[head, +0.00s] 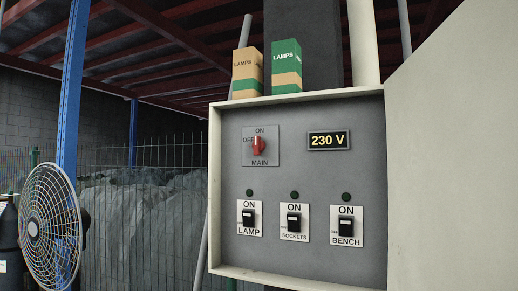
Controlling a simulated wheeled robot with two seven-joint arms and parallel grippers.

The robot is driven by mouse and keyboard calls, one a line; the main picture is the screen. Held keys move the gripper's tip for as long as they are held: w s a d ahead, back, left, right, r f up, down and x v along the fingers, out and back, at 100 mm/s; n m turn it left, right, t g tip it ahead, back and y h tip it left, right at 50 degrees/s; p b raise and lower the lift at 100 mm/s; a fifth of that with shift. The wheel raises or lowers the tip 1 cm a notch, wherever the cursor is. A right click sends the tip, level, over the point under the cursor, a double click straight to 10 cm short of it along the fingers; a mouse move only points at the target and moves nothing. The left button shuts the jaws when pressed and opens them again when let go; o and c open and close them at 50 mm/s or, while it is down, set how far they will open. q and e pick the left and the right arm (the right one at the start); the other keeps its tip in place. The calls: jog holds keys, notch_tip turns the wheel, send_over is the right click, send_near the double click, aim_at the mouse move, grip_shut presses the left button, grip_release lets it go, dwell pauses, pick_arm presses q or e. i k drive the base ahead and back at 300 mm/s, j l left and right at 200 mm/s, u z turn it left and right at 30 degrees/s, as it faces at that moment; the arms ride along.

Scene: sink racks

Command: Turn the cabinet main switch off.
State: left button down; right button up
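The cabinet (228,98) stands open on the right, its inside panel facing me. The main switch (258,146) is a red rotary knob on a grey plate at the panel's upper left. The plate is marked ON at the top, OFF at the left and MAIN below. The knob looks roughly upright, toward the ON mark. Neither of my grippers is in view.
Below are the LAMP switch (249,218), SOCKETS switch (294,222) and BENCH switch (346,226), with dark green indicators above them. The cabinet door (455,150) is open to the right. Two LAMPS boxes (287,65) stand on top. A fan (50,225) is at left.

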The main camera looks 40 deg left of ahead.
aim_at(258, 146)
jog(key=j+z, duration=0.2)
jog(key=j, duration=2.7)
